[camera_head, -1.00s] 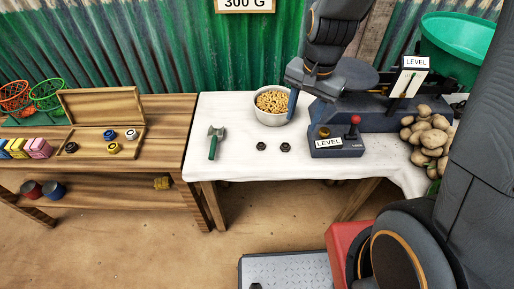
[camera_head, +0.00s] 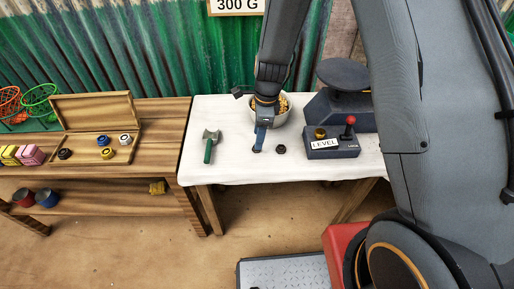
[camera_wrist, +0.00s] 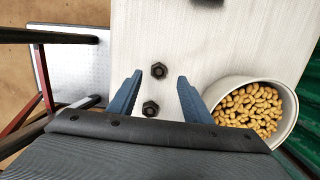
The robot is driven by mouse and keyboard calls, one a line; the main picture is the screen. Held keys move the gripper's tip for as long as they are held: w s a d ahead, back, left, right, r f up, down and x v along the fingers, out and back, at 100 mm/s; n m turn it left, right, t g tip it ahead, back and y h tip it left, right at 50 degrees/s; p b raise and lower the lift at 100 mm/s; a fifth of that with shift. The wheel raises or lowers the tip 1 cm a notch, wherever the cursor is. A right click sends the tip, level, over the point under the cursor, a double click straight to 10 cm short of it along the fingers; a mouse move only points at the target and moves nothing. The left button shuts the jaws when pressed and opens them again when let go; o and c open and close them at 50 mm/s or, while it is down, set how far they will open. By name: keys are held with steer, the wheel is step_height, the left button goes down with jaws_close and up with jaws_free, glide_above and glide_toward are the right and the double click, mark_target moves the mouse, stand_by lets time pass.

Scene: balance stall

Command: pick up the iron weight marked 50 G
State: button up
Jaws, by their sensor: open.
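Two small dark hexagonal iron weights with holes in the middle lie on the white-topped table (camera_head: 230,170). The right weight (camera_head: 280,149) is clear in the head view; the left one is mostly hidden behind my gripper (camera_head: 259,147). In the wrist view, the upper weight (camera_wrist: 158,70) lies near the line between my fingertips, and the lower weight (camera_wrist: 151,108) shows between the blue fingers, closer to the palm. My gripper is open and empty, pointing down above the weights; its exact height is unclear. No 50 G mark is legible on either weight.
A bowl of peanuts (camera_wrist: 249,109) stands close behind my gripper. A green-handled tool (camera_head: 210,146) lies to the left. A control box labelled LEVEL (camera_head: 333,147) with a red knob stands to the right, before the scale (camera_head: 342,106). A wooden case (camera_head: 91,117) holds several round weights.

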steer(key=shift+s+a+f+p, duration=0.1)
steer(key=shift+a+f+p, duration=0.1)
steer(key=shift+f, duration=0.85)
steer(key=shift+s+a+f+p, duration=0.1)
steer(key=shift+f+p, duration=0.1)
steer(key=shift+f, duration=0.8)
jaws_close()
